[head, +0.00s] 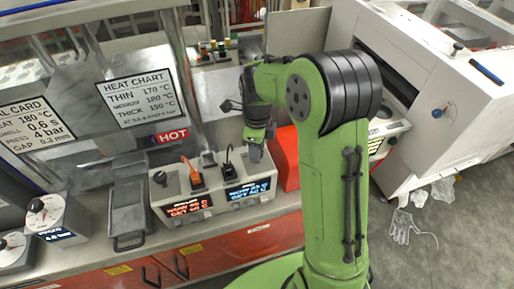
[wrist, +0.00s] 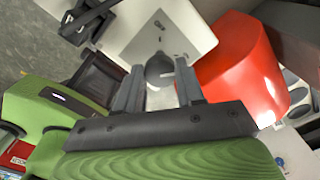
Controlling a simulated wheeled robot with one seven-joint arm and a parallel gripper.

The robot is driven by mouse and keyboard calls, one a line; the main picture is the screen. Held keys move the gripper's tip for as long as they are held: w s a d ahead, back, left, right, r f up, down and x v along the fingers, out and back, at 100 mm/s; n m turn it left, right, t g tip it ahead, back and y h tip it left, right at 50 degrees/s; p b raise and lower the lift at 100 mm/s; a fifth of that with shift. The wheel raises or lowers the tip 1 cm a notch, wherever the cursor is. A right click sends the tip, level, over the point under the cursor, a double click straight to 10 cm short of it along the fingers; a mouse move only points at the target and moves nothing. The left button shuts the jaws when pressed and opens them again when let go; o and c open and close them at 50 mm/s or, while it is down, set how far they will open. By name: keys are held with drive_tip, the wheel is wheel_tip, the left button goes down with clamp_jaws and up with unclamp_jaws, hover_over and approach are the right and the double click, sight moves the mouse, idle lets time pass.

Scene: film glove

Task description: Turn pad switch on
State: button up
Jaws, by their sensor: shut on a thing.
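A white control box (head: 222,208) stands on the counter in the head view. It has a red-lit display (head: 188,207) at left and a blue-lit display (head: 247,190) at right. On its top are a dark knob (head: 160,178), an orange switch (head: 194,176) and a black switch (head: 228,164). I cannot tell which is the pad switch. My gripper (head: 256,152) points down at the box's right end. In the wrist view its two fingers (wrist: 158,92) are on either side of a round grey knob (wrist: 160,68), shut on it.
A red block (head: 286,157) stands close to the right of my gripper; it fills the right of the wrist view (wrist: 240,75). A grey tray (head: 129,205) and dial boxes (head: 45,217) stand to the left. A large white machine (head: 440,120) is at right.

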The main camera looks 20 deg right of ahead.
drive_tip(key=shift+d+m, duration=0.1)
drive_tip(key=shift+m, duration=0.9)
drive_tip(key=o, duration=1)
drive_tip(key=shift+o, duration=0.2)
wheel_tip(320, 180, up, 16)
drive_tip(key=p, duration=0.1)
drive_tip(key=shift+f+p, duration=0.15)
drive_tip(key=shift+p, duration=0.2)
